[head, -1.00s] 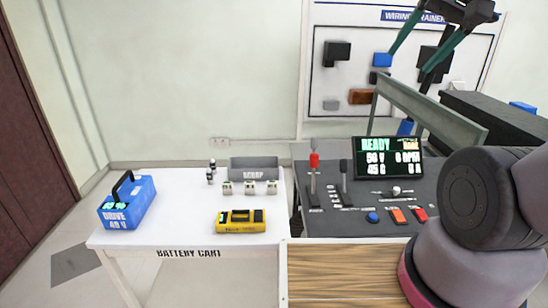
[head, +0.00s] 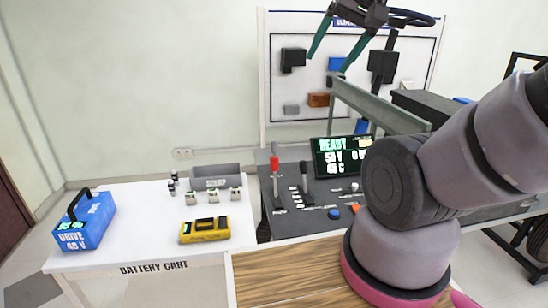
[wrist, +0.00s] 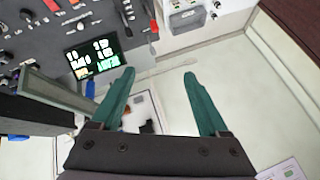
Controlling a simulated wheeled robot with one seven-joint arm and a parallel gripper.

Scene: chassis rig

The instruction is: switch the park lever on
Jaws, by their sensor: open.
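Two upright levers stand on the dark grey control panel: a red-knobbed lever (head: 275,175) and, to its right, a black-knobbed lever (head: 306,183). Their labels are too small to read, so I cannot tell which is the park lever. My gripper (head: 328,64) has green fingers, spread and empty, high above the panel in front of the wall board. In the wrist view, my gripper (wrist: 158,73) is apart from both the red-knobbed lever (wrist: 153,38) and the black-knobbed lever (wrist: 129,24), which show near the top.
A lit READY display (head: 341,157) stands behind the panel's controls. A grey-green rail (head: 385,108) crosses behind it. The white battery cart (head: 140,238) at left holds a blue battery (head: 85,222), a yellow meter (head: 205,230) and a grey scrap bin (head: 216,177). A wooden top (head: 290,272) lies in front.

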